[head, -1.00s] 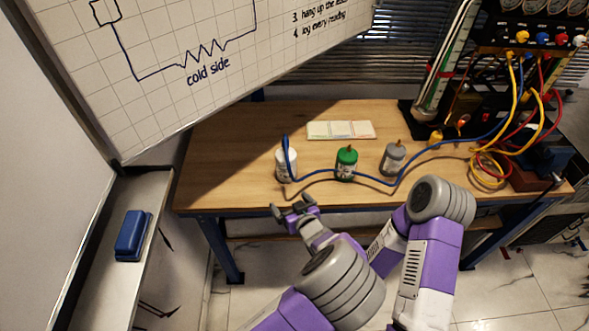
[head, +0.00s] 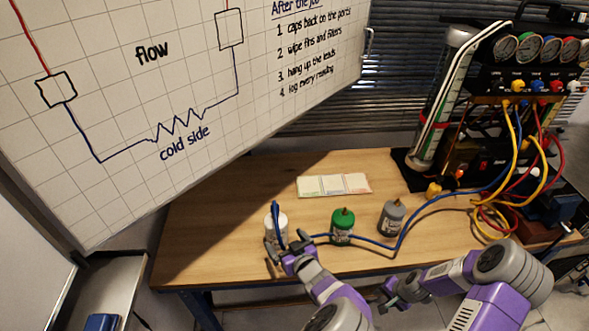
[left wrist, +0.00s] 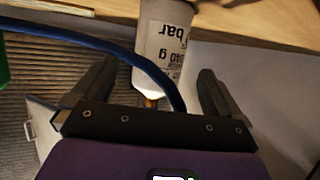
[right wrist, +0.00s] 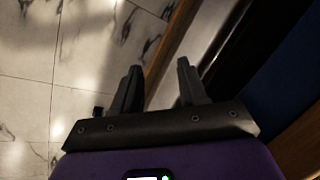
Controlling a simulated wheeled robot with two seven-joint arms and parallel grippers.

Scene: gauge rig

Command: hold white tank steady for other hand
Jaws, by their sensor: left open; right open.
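The white tank (head: 270,229) stands upright near the front left of the wooden bench. Its printed label and brass tip show in the left wrist view, where the tank (left wrist: 163,42) appears upside down. My left gripper (head: 277,252) is open, right at the tank in the head view; in the left wrist view the tank lies between its spread fingers, with gaps on both sides. A blue hose (left wrist: 95,42) runs close by the tank's tip; whether it is attached I cannot tell. My right gripper (right wrist: 157,75) is open and empty, below the bench's front edge, over the floor.
A green tank (head: 342,230) and a grey tank (head: 392,218) stand to the right of the white one. A card with coloured panels (head: 334,186) lies behind them. The gauge rig (head: 535,85) with tangled hoses fills the right. The bench's left part is clear.

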